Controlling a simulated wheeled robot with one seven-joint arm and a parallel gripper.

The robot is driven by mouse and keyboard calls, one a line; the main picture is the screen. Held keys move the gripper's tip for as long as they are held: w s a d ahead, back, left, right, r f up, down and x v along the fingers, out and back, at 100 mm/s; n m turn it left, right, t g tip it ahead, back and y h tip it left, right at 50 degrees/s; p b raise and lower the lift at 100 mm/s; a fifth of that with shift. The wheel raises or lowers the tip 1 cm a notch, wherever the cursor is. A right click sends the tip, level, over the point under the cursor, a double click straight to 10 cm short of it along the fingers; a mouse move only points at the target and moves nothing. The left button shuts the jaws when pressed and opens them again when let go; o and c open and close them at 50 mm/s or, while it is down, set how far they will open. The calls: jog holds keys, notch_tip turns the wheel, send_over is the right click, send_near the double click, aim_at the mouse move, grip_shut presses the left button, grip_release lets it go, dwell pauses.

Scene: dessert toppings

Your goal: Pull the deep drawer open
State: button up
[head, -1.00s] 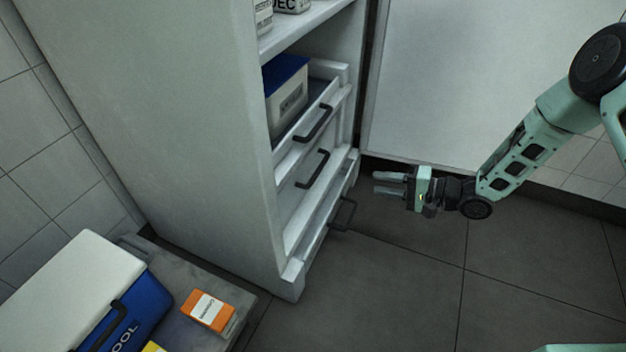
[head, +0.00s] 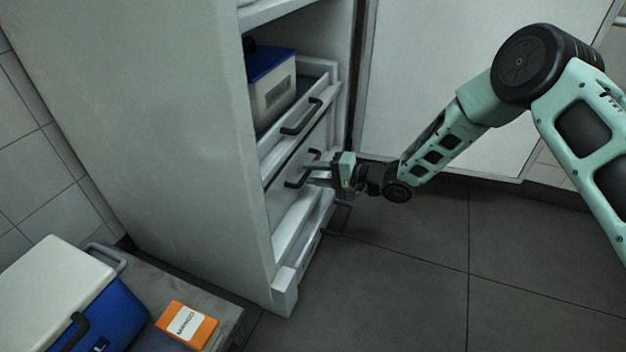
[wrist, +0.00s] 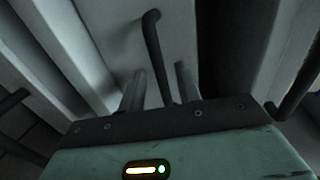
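The deep drawer (head: 319,137) is the tall white front in the middle of the cabinet's stack of drawers, and it looks shut. Its dark bar handle (head: 294,184) is partly hidden by my gripper in the head view. My gripper (head: 316,174) reaches in from the right at this handle. In the wrist view the handle (wrist: 154,45) runs down between my two fingers (wrist: 160,88). The fingers are apart, with the bar between them and no clear grip on it.
A shallow drawer (head: 328,98) above holds a blue-lidded box (head: 272,80). A low drawer with its own handle (head: 339,218) is below. At lower left a cooler (head: 60,300) and an orange box (head: 186,325) rest on a grey platform. Floor to the right is clear.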

jog(key=shift+w+a, duration=0.1)
jog(key=shift+a, duration=0.2)
grip_shut()
jog(key=shift+d, duration=0.1)
jog(key=f+p+v, duration=0.3)
jog(key=p+v, duration=0.3)
jog(key=v, duration=0.8)
jog(key=d+f+p+v, duration=0.1)
jog(key=f+p+v, duration=0.2)
jog(key=v, duration=1)
jog(key=shift+s+d+r+p, duration=0.15)
jog(key=shift+s+d+p, duration=0.25)
jog(key=shift+p, duration=1.35)
jog(key=shift+w, duration=0.15)
